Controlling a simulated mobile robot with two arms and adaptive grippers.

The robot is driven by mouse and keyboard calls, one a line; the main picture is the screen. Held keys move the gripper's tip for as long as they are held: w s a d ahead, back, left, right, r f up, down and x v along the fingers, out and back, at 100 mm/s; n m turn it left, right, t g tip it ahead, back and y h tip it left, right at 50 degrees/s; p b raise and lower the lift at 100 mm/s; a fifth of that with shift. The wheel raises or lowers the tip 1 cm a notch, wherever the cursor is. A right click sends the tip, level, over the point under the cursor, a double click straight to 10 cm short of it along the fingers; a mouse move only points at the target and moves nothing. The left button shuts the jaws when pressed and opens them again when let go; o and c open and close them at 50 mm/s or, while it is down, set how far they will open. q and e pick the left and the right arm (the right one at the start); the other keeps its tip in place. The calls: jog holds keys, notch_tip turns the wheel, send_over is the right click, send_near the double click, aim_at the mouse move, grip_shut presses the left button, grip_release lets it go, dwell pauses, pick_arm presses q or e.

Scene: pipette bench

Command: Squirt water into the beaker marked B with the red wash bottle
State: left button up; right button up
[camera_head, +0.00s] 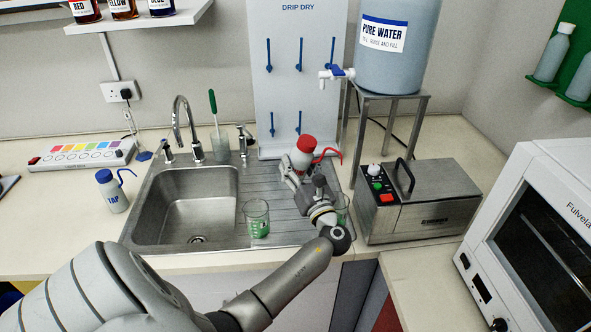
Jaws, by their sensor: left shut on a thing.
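The red-capped wash bottle (306,145) is in my left gripper (299,172), which is shut on it above the ribbed drainboard. The bottle looks roughly upright, and its red spout points right. The gripper hides much of its body. A glass beaker (257,219) with green markings stands at the drainboard's front left, beside the basin, to the left of my left wrist. A second glass beaker (343,207) stands at the right, partly hidden by my left wrist. I cannot read a letter B on either. My right gripper is not in view.
The steel sink (190,205) lies left of the drainboard. A blue-capped TAP bottle (112,192) stands left of it. At the right are a steel bath with a lid (430,213), a PURE WATER tank (392,62) on a stand, and a white oven (510,170). The pegboard (295,90) stands behind.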

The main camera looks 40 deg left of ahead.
pick_arm(q)
jog(key=f+b, duration=0.1)
jog(key=a+f+g+y+b, duration=0.1)
jog(key=f, duration=0.1)
jog(key=shift+w+f, duration=0.2)
jog(key=shift+f, duration=0.1)
jog(key=shift+a+f+g+b, duration=0.1)
jog(key=shift+f+g+b, duration=0.2)
jog(key=shift+f+b, duration=0.3)
notch_tip(320, 180, down, 7)
jog(key=b, duration=0.6)
jog(key=shift+r, duration=0.15)
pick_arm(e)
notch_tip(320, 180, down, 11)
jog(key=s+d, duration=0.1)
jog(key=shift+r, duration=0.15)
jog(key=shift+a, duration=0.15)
pick_arm(q)
jog(key=shift+c, duration=0.2)
jog(key=c, duration=0.4)
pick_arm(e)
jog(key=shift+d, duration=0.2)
